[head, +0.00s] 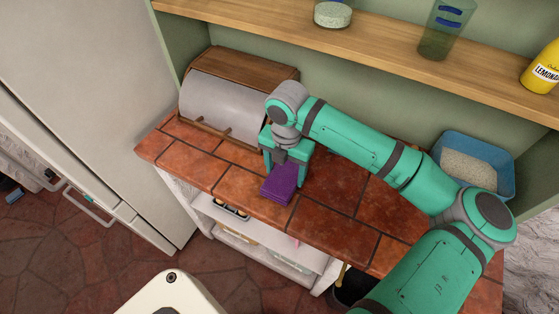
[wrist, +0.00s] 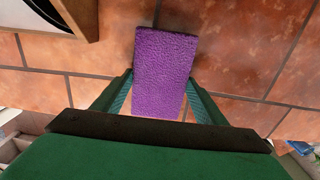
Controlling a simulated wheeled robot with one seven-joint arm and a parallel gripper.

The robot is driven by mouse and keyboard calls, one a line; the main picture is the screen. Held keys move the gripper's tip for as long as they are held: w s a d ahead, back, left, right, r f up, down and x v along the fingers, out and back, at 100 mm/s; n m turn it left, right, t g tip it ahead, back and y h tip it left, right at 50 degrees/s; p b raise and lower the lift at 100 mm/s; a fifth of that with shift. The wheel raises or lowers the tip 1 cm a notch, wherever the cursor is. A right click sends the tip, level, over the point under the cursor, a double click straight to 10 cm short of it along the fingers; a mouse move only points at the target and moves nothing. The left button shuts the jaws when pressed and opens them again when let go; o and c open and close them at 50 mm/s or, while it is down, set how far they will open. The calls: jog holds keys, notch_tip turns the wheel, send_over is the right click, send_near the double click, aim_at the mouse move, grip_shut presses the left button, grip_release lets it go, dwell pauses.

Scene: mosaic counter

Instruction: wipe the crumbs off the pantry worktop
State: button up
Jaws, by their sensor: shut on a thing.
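A purple sponge or folded cloth (head: 280,184) is between the fingers of my gripper (head: 284,160), over the red-brown tiled worktop (head: 236,186) near its front edge. In the wrist view the purple block (wrist: 164,72) has a rough, textured face, and the green fingers of my gripper (wrist: 160,98) are shut on its sides. It is at or just above the tiles; I cannot tell if it touches. No crumbs can be made out on the tiles in either view. My arm hides part of the worktop to the right.
A bread bin (head: 222,106) with a wooden top and grey front stands at the back left. A blue tub (head: 475,160) with pale contents is at the back right. A wooden shelf (head: 380,42) with jars runs above. Open shelves (head: 262,238) lie below the front edge.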

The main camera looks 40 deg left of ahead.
jog(key=shift+w+d+r, duration=0.1)
jog(key=shift+w+r, duration=0.05)
jog(key=shift+r, duration=3.85)
